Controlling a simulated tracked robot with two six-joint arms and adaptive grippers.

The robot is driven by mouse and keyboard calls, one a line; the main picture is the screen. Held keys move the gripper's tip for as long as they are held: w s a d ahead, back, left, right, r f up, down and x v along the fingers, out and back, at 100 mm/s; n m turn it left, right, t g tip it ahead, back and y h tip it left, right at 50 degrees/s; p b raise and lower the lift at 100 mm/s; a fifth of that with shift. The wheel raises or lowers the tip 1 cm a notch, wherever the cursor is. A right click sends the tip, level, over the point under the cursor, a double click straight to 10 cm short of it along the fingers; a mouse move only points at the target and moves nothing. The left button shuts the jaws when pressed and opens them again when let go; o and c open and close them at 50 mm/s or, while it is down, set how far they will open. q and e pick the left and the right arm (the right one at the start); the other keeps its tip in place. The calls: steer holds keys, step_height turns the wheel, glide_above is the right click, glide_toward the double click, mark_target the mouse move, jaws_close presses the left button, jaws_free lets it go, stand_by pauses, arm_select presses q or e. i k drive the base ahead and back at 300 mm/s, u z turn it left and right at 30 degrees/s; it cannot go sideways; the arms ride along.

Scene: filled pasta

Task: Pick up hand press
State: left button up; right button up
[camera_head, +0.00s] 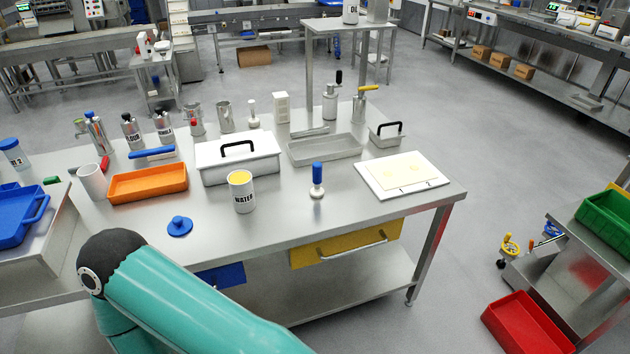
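What looks like the hand press (317,180) stands upright on the steel table (280,219), near its front edge right of the middle. It has a blue handle and a pale round base. Nothing holds it. A similar small white upright tool (253,114) stands at the back of the table; I cannot tell whether it is also a press. A teal link of my own arm crosses the lower left of the view. Neither of my grippers is in view.
Left of the press stands the WATER can (243,197), with a blue lid (180,226) lying nearby. A white board (402,175) with a dough sheet lies to its right. Behind are a white lidded box (236,165) and a grey tray (325,150). Table around the press is clear.

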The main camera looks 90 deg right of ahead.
mark_target(317, 192)
steer(key=k, duration=0.9)
steer(key=u, duration=1.9)
steer(key=i, duration=0.1)
steer(key=z, duration=3.55)
steer(key=i, duration=0.35)
steer(key=z, duration=0.15)
steer(key=i, duration=0.7)
steer(key=u, duration=0.15)
steer(key=k, duration=0.9)
steer(key=z, duration=0.2)
steer(key=i, duration=0.85)
steer(key=u, duration=0.1)
